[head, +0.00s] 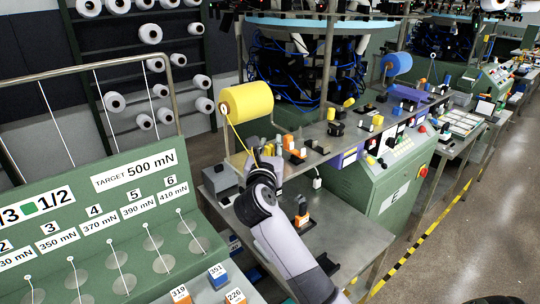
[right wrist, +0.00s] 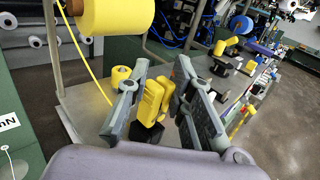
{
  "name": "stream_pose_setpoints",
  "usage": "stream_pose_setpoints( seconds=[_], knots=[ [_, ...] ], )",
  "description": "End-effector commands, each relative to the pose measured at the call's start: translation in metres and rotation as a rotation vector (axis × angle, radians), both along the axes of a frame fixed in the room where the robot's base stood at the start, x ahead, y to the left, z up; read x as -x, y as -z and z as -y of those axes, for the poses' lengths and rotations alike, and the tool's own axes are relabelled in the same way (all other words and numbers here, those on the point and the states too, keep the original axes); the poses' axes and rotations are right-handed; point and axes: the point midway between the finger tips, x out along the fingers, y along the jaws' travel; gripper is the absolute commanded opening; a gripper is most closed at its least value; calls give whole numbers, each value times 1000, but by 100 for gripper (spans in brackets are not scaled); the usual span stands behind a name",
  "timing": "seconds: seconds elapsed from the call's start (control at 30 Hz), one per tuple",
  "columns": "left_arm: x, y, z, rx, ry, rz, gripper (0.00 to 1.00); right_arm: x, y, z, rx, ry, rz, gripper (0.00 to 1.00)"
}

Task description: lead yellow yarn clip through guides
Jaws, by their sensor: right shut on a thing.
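My right gripper (head: 264,156) is over the metal bench, just below the large yellow yarn cone (head: 249,102). In the right wrist view its two fingers (right wrist: 160,102) stand on either side of the yellow yarn clip (right wrist: 152,103) and are shut on it. The cone also shows in the right wrist view (right wrist: 115,14). Yellow yarn (head: 236,137) runs from the cone's left end down toward the gripper; its lower end is hidden behind a finger in the wrist view. I cannot make out the guides for certain. My left gripper is not in view.
Small orange and black parts (head: 292,146) stand right of the gripper on the metal bench (head: 312,158). A small yellow spool (right wrist: 121,73) stands behind the fingers. A green control cabinet (head: 352,192) stands right. A green tension board (head: 130,195) fills the left.

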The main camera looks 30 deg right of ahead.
Motion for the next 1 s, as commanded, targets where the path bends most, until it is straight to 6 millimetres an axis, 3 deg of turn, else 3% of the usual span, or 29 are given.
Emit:
stream_pose_setpoints(
  seconds=[0.17,0.57,0.77,1.0],
  knots=[
    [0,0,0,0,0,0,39,0,0,0,0,0,0,2],
    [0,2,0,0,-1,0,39,0,-8,0,-2,0,4,2],
    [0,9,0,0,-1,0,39,0,-35,0,-3,0,9,2],
    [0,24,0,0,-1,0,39,0,-98,0,-3,-1,13,2]
  ],
)
